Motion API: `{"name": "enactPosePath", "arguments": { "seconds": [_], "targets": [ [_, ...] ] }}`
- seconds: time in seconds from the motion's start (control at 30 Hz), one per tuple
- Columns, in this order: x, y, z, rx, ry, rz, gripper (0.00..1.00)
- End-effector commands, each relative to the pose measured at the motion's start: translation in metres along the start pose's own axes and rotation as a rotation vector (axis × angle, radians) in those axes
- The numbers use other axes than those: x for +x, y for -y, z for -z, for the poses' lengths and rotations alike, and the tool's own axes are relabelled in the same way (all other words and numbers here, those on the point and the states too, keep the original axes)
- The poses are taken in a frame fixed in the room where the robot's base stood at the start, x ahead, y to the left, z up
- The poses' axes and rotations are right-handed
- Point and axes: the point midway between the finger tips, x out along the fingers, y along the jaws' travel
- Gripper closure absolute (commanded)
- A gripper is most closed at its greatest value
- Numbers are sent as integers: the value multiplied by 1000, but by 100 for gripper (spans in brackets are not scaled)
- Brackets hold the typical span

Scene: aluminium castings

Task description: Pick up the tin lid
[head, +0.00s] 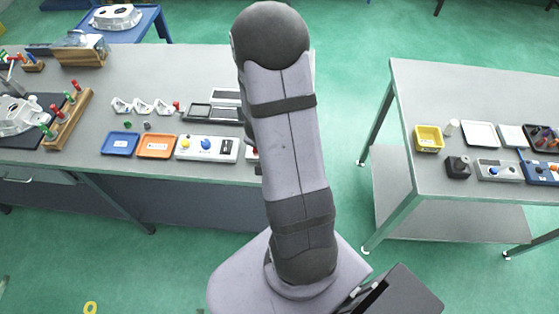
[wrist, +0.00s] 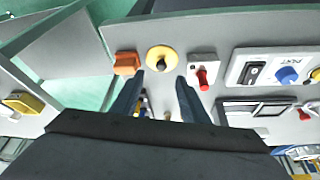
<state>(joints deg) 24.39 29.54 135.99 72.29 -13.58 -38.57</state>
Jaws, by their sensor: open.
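A round yellow disc with a dark knob at its middle, which looks like the tin lid (wrist: 162,58), lies on the grey bench top in the wrist view. My gripper (wrist: 158,88) is open, its two dark fingers reaching up the picture, with the lid just beyond the fingertips and roughly between them. Nothing is clamped between the fingers. In the head view my arm covers this part of the bench, and neither the lid nor the gripper shows there.
An orange block (wrist: 127,63) lies left of the lid and a red-handled part (wrist: 202,78) right of it, both close by. Farther right is a panel with a blue knob (wrist: 287,75). In the head view, blue (head: 120,144) and orange (head: 156,146) trays stand on the left bench.

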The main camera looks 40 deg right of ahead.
Motion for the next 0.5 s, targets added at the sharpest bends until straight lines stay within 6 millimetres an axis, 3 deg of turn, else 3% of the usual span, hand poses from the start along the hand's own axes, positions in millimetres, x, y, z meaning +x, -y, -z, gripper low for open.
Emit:
{"name": "enactPosePath", "arguments": {
  "seconds": [0.1,0.37,0.5],
  "targets": [
    [13,0,-1,2,1,0,59],
    [20,0,-1,2,2,0,59],
    [37,1,-1,2,2,0,59]
  ]
}}
